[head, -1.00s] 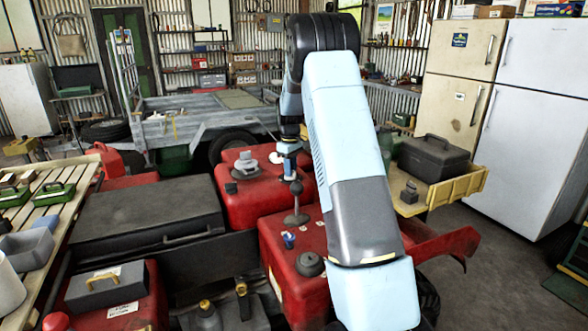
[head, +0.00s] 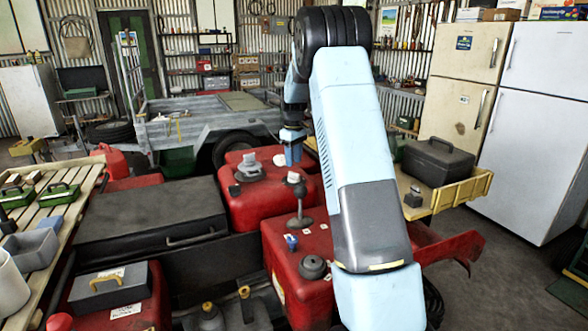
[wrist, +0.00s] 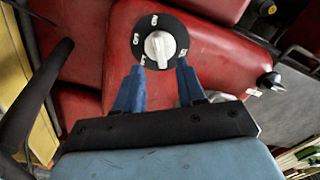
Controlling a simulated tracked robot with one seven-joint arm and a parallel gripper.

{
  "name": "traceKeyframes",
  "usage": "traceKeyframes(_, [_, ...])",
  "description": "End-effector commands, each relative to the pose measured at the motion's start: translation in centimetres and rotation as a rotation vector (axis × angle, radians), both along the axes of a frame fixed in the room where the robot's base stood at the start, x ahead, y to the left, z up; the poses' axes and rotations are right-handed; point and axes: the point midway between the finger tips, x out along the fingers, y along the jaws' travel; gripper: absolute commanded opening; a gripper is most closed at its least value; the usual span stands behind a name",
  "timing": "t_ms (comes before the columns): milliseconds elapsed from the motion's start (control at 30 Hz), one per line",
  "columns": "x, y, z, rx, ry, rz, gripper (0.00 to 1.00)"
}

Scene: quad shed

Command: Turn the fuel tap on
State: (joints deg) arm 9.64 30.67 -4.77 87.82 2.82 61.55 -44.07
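The fuel tap is a round black dial (wrist: 176,24) with light lettering and a white knob (wrist: 159,48), on a red body panel in the wrist view. The knob's grip runs roughly up and down in that view. In the head view my gripper (head: 291,152) points down beside the white knob (head: 279,160) on the red bodywork.
A lever with a dark knob (head: 294,178) stands close in front of my gripper. A grey cap-like part (head: 249,169) is to its left. A black seat (head: 150,215) lies further left. A yellow tray (head: 450,195) with a black box (head: 436,160) is at the right.

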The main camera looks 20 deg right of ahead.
Motion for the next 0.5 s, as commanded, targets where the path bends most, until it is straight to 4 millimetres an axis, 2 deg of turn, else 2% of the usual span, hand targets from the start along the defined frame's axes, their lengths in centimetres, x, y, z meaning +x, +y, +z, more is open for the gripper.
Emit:
traceKeyframes(200, [0.1,0.0,4.3,0.000,-0.002,0.001,0.39])
traceKeyframes(400, [0.1,0.0,7.1,0.000,-0.001,0.001,0.39])
traceKeyframes(500, [0.1,0.0,7.8,0.000,0.000,0.000,0.39])
